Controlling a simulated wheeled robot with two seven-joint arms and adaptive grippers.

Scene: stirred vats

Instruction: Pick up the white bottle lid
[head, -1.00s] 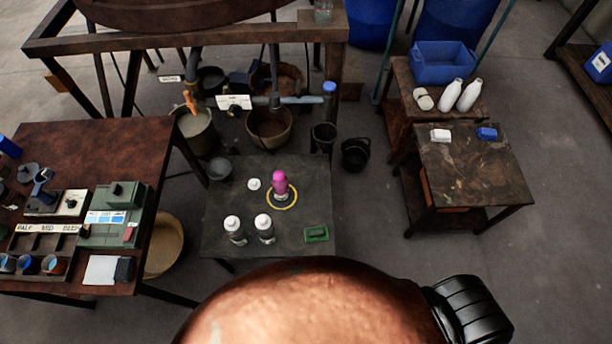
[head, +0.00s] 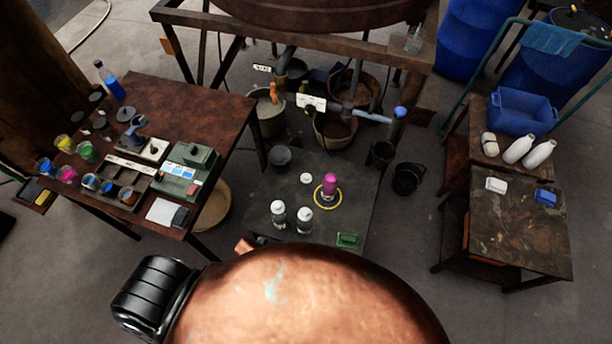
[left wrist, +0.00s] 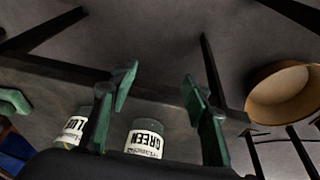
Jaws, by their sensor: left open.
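A small round white lid (head: 306,178) lies on the dark low table (head: 268,192) in the head view, left of a pink-topped bottle (head: 329,186) standing in a yellow ring. Two white-capped bottles (head: 278,213) (head: 304,219) stand nearer on the same table. My left gripper (left wrist: 160,91) is open and empty in the left wrist view. Beyond its fingers are a bottle labelled GREEN (left wrist: 145,138) and a second labelled bottle (left wrist: 72,130), partly cut off by a finger. The lid is not visible there. The head view does not show my left gripper's fingers. My right gripper is not in view.
A brown table (head: 190,104) with paint jars and a green box (head: 182,180) stands at left. A green block (head: 348,240) lies on the low table's near edge. Buckets stand behind it. A side table (head: 520,235) stands at right, with open floor between.

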